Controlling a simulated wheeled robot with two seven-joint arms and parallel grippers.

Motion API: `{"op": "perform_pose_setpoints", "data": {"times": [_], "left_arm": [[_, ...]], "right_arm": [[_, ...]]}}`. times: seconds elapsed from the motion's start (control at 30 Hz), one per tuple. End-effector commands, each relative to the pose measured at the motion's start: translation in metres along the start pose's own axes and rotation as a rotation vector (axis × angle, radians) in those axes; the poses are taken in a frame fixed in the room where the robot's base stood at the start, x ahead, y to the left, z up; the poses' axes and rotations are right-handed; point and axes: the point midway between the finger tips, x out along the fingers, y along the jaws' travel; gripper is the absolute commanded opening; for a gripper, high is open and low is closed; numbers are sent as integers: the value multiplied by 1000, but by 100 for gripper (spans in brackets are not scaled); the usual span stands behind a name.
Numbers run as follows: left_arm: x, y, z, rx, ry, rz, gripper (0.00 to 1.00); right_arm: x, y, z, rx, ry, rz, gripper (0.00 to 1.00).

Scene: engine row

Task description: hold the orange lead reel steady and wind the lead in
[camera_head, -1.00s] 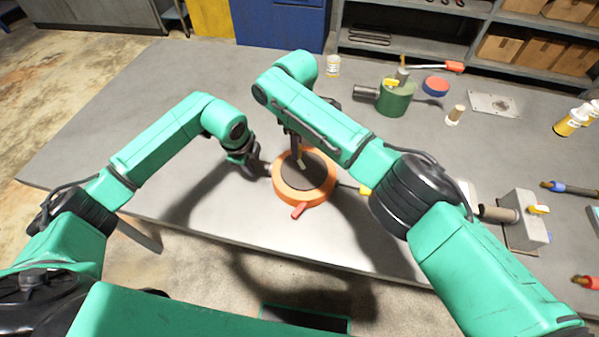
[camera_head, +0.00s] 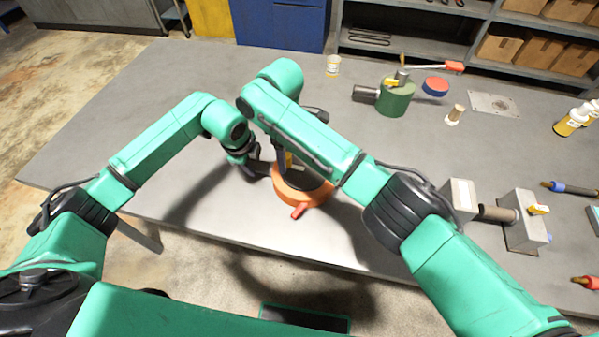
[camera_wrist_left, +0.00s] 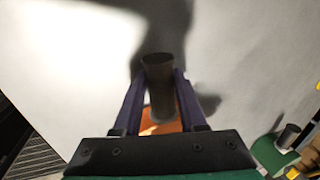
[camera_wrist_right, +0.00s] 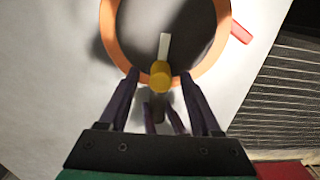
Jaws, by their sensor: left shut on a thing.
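The orange reel (camera_head: 305,196) lies on the grey bench, with a red tab (camera_head: 299,212) at its near side. My left gripper (camera_head: 254,167) is shut on the reel's dark round handle; the left wrist view shows this handle (camera_wrist_left: 158,90) between the fingers. My right gripper (camera_wrist_right: 160,80) is above the reel, its fingers open on either side of the yellow crank knob (camera_wrist_right: 160,75). A pale crank arm (camera_wrist_right: 164,45) runs from the knob across the dark hub. The lead is mostly hidden behind my right arm.
A green cylindrical unit (camera_head: 396,98) and a red-and-blue round piece (camera_head: 435,87) stand at the back. A grey block (camera_head: 525,220) with a dark cylinder (camera_head: 497,213) is at the right. The bench left of the reel is clear.

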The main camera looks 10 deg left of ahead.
Motion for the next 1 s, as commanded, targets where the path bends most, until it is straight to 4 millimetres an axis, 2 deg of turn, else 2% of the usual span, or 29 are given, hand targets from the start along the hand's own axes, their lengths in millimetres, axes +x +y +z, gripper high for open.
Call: {"op": "perform_pose_setpoints", "data": {"times": [0.17,0.6,0.73,1.0], "left_arm": [[-1,-1,0,-3,0,-3,0],[-1,-1,1,-3,-1,-3,0],[-1,-1,1,-3,-1,-3,0],[-1,-1,1,-3,-1,-3,0]], "right_arm": [[-10,1,0,0,0,2,65],[-64,1,0,0,0,3,65],[-71,0,1,0,-2,1,65],[-70,0,1,1,-2,1,65]]}}
